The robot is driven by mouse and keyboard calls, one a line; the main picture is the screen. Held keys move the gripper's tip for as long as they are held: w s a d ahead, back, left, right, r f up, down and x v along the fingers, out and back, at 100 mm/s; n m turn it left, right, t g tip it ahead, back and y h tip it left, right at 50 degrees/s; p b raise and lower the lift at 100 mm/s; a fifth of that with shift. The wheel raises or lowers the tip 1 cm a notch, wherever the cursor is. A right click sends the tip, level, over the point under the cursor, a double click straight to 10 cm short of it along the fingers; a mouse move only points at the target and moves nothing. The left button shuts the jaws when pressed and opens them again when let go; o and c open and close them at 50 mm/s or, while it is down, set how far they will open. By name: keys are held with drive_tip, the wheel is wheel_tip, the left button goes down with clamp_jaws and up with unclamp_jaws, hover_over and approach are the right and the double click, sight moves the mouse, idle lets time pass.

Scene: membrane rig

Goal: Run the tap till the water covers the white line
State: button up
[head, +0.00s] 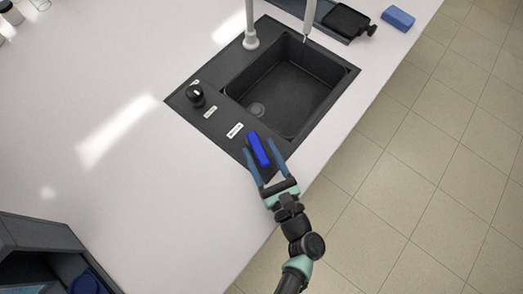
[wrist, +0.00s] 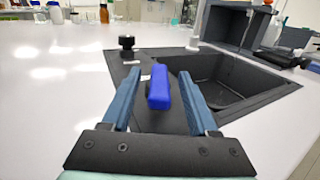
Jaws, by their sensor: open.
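The black sink basin (head: 290,85) is set in the white worktop. A pale tap column (head: 250,38) stands at its back left, and a pale spout (head: 308,18) hangs over the basin. I make out no running water and no white line in the basin. A blue lever (head: 257,149) sits on the near end of the sink's black surround; it also shows in the wrist view (wrist: 158,88). My gripper (head: 260,147) is open, with one finger on each side of the lever and visible gaps between. A black knob (head: 196,95) stands farther left on the surround.
Small white labels (head: 235,130) lie by the controls, too small to read. A black tray-like item (head: 346,20) and a blue sponge-like block (head: 398,18) are beyond the sink. A dark rack (head: 40,235) stands at lower left. The worktop left of the sink is clear.

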drive_tip(key=b+v, duration=0.2)
drive_tip(key=v, duration=1.1)
idle(0.6)
